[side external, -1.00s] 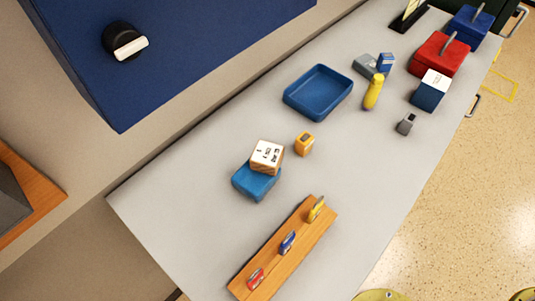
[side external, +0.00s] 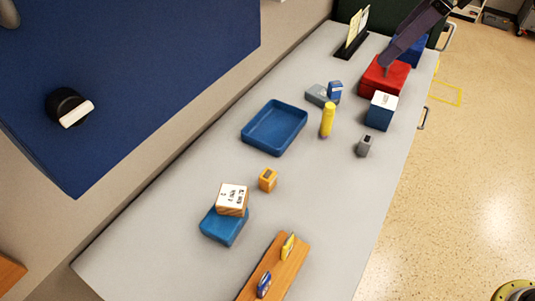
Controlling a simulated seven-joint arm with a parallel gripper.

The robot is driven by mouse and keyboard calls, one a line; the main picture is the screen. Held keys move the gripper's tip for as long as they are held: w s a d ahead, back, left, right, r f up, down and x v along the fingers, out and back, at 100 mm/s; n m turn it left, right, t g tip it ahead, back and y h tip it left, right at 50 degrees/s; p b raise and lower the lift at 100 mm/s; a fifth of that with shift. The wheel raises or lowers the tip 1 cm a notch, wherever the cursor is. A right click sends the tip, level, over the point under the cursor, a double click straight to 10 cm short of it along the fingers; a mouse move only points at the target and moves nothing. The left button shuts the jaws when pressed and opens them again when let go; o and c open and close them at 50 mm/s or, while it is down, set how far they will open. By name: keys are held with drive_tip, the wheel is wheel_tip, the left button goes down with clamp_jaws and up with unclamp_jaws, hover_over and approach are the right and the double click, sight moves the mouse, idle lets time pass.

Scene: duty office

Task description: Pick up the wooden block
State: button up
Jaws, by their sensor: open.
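The wooden block (side external: 231,198) has a white top with dark printing and light brown wooden sides. It rests, slightly turned, on top of a blue box (side external: 224,228) on the grey table, left of the middle in the side external view. Nothing touches the block except the box under it. I cannot make out my gripper or its fingers in this view.
A small orange box (side external: 268,179) stands right of the block. A blue tray (side external: 274,128) lies behind. A wooden board (side external: 275,270) with small coloured items is in front. A dark slanted shape (side external: 415,30) reaches over the red box (side external: 382,78); blue cabinet (side external: 140,80) overhangs left.

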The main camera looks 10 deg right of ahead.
drive_tip(key=a+f+n+g, duration=0.1)
drive_tip(key=a+f+n, duration=0.15)
drive_tip(key=a, duration=0.55)
drive_tip(key=a+f+n+g, duration=0.1)
drive_tip(key=a+f, duration=0.3)
drive_tip(key=a, duration=0.4)
drive_tip(key=n+g, duration=0.1)
approach(233, 196)
drive_tip(key=x, duration=0.9)
drive_tip(key=shift+f, duration=0.15)
drive_tip(key=shift+c, duration=0.3)
